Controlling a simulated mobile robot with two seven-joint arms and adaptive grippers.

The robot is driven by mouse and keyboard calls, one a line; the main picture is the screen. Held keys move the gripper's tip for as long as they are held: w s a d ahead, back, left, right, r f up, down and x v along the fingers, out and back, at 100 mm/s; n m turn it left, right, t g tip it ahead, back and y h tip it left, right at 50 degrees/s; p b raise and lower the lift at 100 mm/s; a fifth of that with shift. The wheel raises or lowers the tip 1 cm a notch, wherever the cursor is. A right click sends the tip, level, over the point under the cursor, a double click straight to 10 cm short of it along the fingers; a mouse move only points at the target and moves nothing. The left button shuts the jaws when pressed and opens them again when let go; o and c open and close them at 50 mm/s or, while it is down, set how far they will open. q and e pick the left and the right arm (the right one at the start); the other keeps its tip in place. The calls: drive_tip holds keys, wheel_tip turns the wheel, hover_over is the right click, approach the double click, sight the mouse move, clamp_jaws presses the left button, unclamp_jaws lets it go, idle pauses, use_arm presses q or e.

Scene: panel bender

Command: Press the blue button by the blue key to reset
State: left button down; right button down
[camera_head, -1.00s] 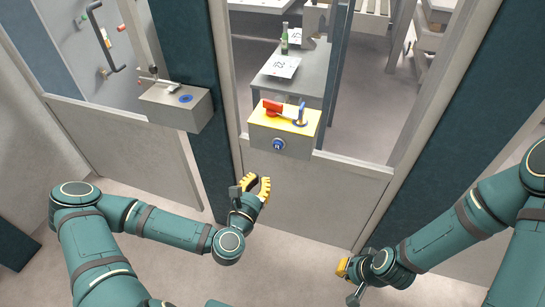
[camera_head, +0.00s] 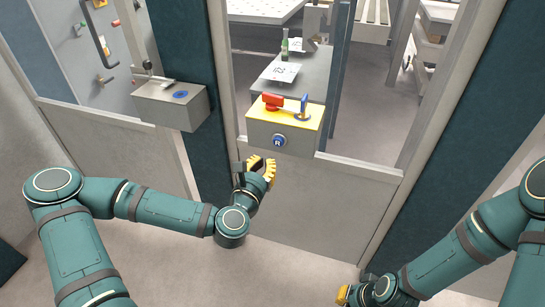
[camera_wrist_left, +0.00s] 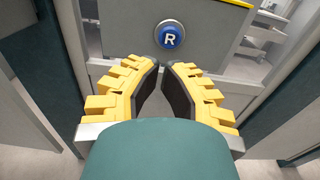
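The round blue button (camera_head: 278,141), marked with a white R, is on the front of a grey box with a yellow top. It also shows in the left wrist view (camera_wrist_left: 169,36), beyond the fingertips. My right gripper (camera_head: 343,295) is low in the head view, mostly cut off by the frame edge.
A second grey box (camera_head: 170,105) with a blue disc on top is to the left, on a dark teal post (camera_head: 185,60). A grey panel (camera_head: 330,190) lies below the button box. Behind the window are a grey table (camera_head: 290,82) and a green bottle (camera_head: 285,45).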

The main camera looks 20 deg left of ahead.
sight(274, 143)
use_arm(q)
drive_tip(key=w, duration=0.1)
drive_tip(key=w+b, duration=0.1)
drive_tip(key=w, duration=0.1)
drive_tip(key=w+b, duration=0.1)
drive_tip(key=w, duration=0.1)
drive_tip(key=shift+w+d, duration=0.25)
drive_tip(key=shift+w, duration=0.55)
use_arm(e)
wheel_tip(274, 143, down, 3)
use_arm(q)
drive_tip(key=shift+w+r, duration=0.1)
drive_tip(key=shift+w, duration=0.8)
use_arm(e)
drive_tip(key=shift+w+r, duration=0.15)
drive_tip(key=shift+w, duration=0.3)
drive_tip(key=shift+s, duration=0.1)
